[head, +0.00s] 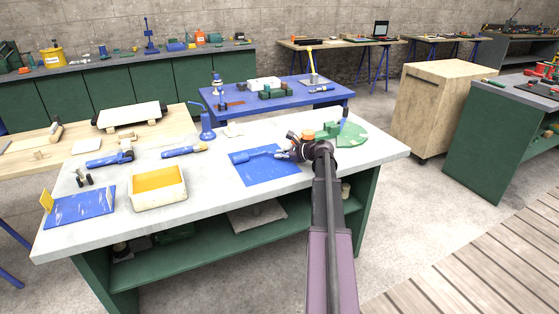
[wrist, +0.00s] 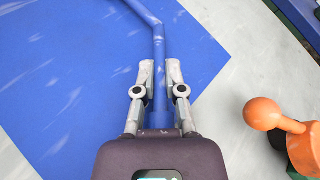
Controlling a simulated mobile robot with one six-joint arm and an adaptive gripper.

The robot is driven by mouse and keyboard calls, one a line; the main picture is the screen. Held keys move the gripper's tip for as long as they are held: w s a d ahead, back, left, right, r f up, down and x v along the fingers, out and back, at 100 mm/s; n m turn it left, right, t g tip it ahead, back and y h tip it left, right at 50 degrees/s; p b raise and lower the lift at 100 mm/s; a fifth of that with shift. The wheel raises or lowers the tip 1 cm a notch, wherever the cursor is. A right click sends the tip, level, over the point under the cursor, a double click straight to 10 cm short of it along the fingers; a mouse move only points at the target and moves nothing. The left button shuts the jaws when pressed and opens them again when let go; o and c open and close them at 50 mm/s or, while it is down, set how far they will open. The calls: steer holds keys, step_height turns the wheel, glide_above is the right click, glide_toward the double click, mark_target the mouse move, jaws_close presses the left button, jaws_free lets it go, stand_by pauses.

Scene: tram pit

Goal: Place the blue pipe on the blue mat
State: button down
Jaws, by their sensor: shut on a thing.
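The blue pipe (wrist: 158,45) is thin and bent, and its far part angles up and to the left in the wrist view. My gripper (wrist: 160,78) is shut on it, with one finger on each side. The blue mat (wrist: 60,75) lies under the pipe's far part. In the head view the pipe (head: 256,153) is over the mat (head: 267,175) on the white-topped bench, with my gripper (head: 291,153) at the mat's right side. I cannot tell whether the pipe touches the mat. The pipe's near end is hidden by my gripper.
An orange knobbed object (wrist: 272,115) stands close to my gripper's right. A green round plate (head: 350,136) lies right of the arm. A yellow-bottomed tray (head: 158,203), another blue mat (head: 82,211) and blue-handled tools (head: 180,151) are on the bench's left. Bare bench lies in front of the mat.

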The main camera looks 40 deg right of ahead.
steer(key=shift+f, duration=0.15)
steer(key=c, duration=1)
jaws_free()
steer(key=shift+s, duration=0.1)
steer(key=p+v, duration=0.4)
steer(key=v, duration=0.8)
